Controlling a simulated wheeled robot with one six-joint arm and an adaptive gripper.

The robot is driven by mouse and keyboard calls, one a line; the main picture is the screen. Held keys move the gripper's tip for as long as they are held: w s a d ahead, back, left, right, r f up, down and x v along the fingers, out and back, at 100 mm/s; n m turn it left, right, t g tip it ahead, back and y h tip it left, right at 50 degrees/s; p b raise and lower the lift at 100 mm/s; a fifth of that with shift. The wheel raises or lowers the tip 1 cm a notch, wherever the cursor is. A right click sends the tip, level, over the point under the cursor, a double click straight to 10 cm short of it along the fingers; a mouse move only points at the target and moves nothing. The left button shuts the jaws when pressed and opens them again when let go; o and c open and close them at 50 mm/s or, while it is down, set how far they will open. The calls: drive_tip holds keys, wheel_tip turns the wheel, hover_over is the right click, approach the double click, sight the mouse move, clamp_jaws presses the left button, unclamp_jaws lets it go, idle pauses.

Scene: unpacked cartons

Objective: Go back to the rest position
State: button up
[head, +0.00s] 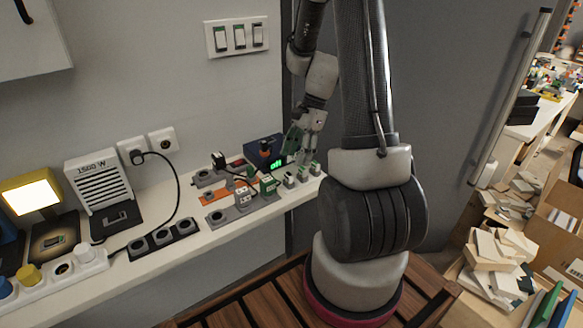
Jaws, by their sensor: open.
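My gripper (300,146) hangs from my arm at the right end of the white shelf (150,262), over a dark blue box with a green lit display (276,163). Its fingers are small in this view and look spread apart, with nothing seen between them. It appears close to the box and the small grey-green blocks (302,173) beside it; I cannot tell whether it touches them. My arm partly hides the shelf's right end.
The shelf holds a lit lamp (31,194), a 1500 W heater (98,180), a socket strip (62,272) and several grey sockets (162,238). A black cable (178,190) runs from the wall plug. Cartons and loose pieces (498,250) lie at the right.

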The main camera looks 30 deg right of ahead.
drive_tip(key=v, duration=0.6)
drive_tip(key=s+a+r+n+t+h, duration=0.2)
drive_tip(key=s+a+r+n, duration=0.2)
drive_tip(key=s+r+n, duration=0.3)
drive_tip(key=s+a+r+n+t+h, duration=0.2)
drive_tip(key=s+a+r+n, duration=0.2)
drive_tip(key=s+r+n, duration=0.4)
drive_tip(key=s+n, duration=0.1)
drive_tip(key=n, duration=0.1)
drive_tip(key=shift+s+a+n+t+h, duration=0.15)
drive_tip(key=shift+s+n+t+h, duration=0.15)
drive_tip(key=shift+s, duration=0.05)
idle(1.0)
